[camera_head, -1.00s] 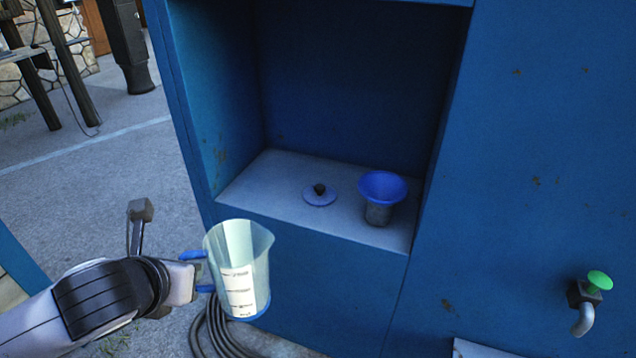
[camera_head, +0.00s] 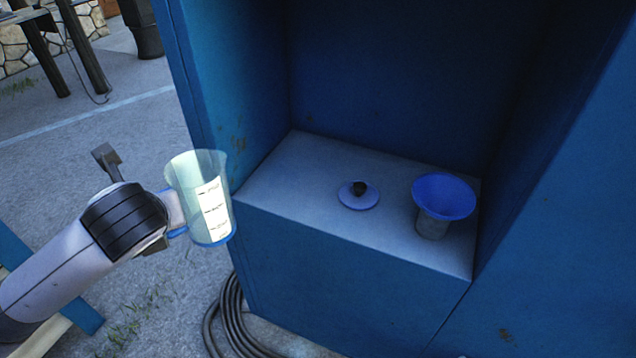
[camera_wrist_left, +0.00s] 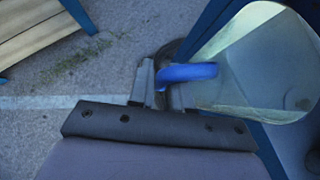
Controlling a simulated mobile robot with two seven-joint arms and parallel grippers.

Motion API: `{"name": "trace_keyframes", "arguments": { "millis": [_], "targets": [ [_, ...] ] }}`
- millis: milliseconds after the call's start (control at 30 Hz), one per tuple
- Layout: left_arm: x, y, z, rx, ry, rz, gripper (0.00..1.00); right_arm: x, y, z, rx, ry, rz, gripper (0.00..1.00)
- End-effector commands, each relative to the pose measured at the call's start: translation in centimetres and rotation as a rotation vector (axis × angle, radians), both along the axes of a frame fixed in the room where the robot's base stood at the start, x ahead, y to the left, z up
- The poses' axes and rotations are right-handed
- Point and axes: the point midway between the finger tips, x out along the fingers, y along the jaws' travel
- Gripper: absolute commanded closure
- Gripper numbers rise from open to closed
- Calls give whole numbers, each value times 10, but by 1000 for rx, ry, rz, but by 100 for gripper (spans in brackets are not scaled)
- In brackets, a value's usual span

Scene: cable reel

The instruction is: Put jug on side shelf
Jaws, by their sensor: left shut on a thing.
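The jug (camera_head: 197,185) is a clear measuring jug with a blue base, a blue handle and a white scale label. My left gripper (camera_head: 178,228) is shut on its handle and holds it in the air, nearly upright, just left of the blue cabinet's front edge. In the left wrist view the jaws (camera_wrist_left: 161,92) close around the blue handle (camera_wrist_left: 190,72), with the jug's clear body (camera_wrist_left: 262,70) to the right. The shelf (camera_head: 290,195) is a grey surface inside the cabinet's recess, to the right of the jug. My right gripper is not in view.
A blue funnel (camera_head: 443,197) on a grey cup (camera_head: 432,227) stands at the shelf's right. A small round lid with a dark knob (camera_head: 358,195) lies mid-shelf. The shelf's left part is bare. The cabinet's left wall (camera_head: 222,90) borders the recess. A hose coil (camera_head: 232,315) lies on the ground.

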Motion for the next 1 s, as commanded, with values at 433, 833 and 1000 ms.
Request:
{"name": "trace_keyframes", "arguments": {
  "millis": [433, 833, 1000],
  "targets": [
    [54, -20, 2, -3, -2, 8, 100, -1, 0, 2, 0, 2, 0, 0],
    [125, -46, 1, -3, -1, 6, 100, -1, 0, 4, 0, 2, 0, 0],
    [151, -56, 2, -2, -2, 6, 100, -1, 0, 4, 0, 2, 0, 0]
  ]
}}
